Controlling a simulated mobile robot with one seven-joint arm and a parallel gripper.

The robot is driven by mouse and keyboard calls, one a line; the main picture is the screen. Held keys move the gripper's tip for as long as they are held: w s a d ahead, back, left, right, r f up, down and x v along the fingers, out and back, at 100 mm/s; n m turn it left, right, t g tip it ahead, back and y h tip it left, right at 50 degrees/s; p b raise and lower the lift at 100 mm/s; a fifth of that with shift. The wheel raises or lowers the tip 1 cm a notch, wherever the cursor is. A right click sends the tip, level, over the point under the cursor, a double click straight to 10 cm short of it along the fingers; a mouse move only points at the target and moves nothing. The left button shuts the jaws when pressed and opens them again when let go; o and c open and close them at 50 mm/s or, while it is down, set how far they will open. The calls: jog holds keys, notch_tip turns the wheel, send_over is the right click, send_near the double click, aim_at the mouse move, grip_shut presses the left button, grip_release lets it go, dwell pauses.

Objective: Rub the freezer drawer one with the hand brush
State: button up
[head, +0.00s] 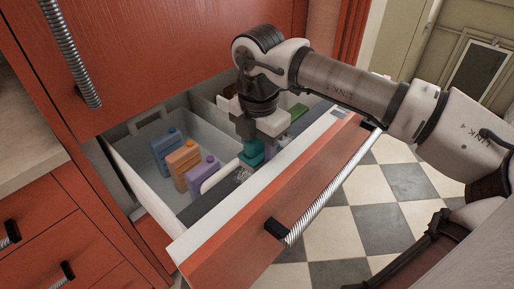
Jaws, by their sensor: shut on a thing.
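The freezer drawer (240,205) is pulled open, with an orange front, a metal bar handle and a white rim and inner walls. My gripper (256,142) reaches down into it near the front wall. It is shut on a teal thing (252,158), which seems to be the hand brush. Greyish bristle-like parts show just below it. The gripper and drawer front hide much of the brush, so I cannot tell whether it touches the drawer.
Blue (165,152), orange (184,157) and purple (203,175) canisters stand in the drawer's left part. A green item (298,112) lies in the right part. A closed orange panel with a metal handle (75,55) is above. Checkered floor (380,205) is clear in front.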

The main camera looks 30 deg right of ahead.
jog(key=shift+w+d+f+b, duration=0.1)
jog(key=shift+w+d+b, duration=0.2)
jog(key=shift+d+b, duration=0.65)
jog(key=shift+w+b, duration=0.5)
jog(key=shift+w, duration=1.55)
jog(key=shift+s+d+r+b, duration=0.1)
jog(key=shift+s+d, duration=0.2)
jog(key=shift+s, duration=0.3)
jog(key=shift+s+d+r+b, duration=0.15)
jog(key=shift+s+d, duration=0.1)
jog(key=shift+s, duration=0.35)
jog(key=shift+s+d+r+b, duration=0.1)
jog(key=shift+s+d, duration=0.2)
jog(key=shift+s, duration=0.3)
jog(key=shift+c, duration=0.4)
jog(key=shift+w, duration=0.1)
